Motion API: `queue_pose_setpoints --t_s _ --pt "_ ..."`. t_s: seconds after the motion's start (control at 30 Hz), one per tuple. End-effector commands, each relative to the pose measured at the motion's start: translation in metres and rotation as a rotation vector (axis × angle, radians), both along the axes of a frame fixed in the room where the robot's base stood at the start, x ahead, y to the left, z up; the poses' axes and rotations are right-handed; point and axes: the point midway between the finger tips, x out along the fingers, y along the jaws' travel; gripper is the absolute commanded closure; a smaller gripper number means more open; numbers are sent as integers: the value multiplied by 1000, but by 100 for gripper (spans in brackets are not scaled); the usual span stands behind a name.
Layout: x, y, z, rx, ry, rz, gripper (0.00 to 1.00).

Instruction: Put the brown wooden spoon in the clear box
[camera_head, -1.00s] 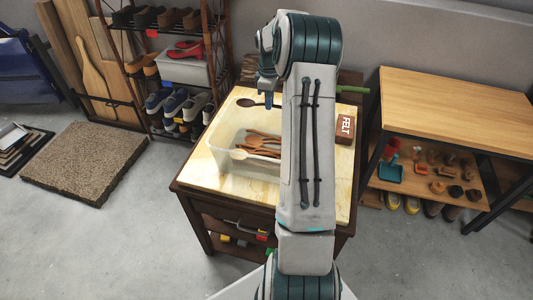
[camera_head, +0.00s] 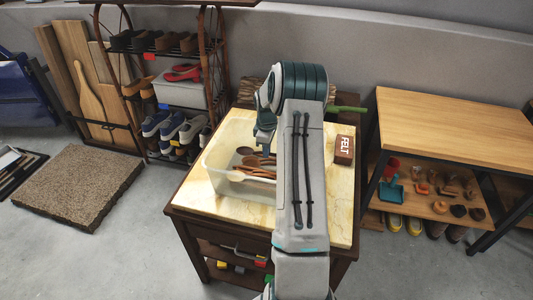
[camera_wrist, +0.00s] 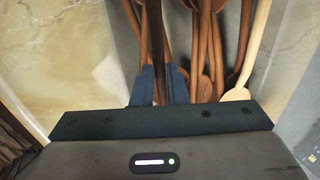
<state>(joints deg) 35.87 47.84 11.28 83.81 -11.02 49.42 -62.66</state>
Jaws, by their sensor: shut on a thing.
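My gripper (camera_head: 264,143) is over the clear box (camera_head: 213,172) on the small table. In the wrist view my gripper's blue fingers (camera_wrist: 160,84) are shut on the handle of the dark brown wooden spoon (camera_wrist: 156,45). The bowl of this spoon (camera_head: 245,150) shows in the head view, inside the box's outline, above other wooden spoons and utensils (camera_head: 255,166). I cannot tell whether it touches them. In the wrist view, several brown handles and one pale spoon (camera_wrist: 242,80) lie below and beside my fingers. My arm hides the box's right end.
A brown box marked FELT (camera_head: 344,149) stands on the marble-topped table (camera_head: 330,215), right of my arm. A green handle (camera_head: 349,109) is behind it. A shoe rack (camera_head: 160,90) stands at the back left, and a wooden workbench (camera_head: 450,120) at the right.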

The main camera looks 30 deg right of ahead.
Motion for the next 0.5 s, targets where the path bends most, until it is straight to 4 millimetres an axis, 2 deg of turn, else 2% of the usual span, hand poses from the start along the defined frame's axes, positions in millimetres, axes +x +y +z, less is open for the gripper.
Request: queue_pose_setpoints --t_s 0.03,0.13,0.47,0.5 --pt "0 1 -9 2 3 1 100" --pt "0 1 -18 1 1 2 100" --pt "0 1 -23 0 0 2 100" --pt "0 1 -22 0 0 2 82"
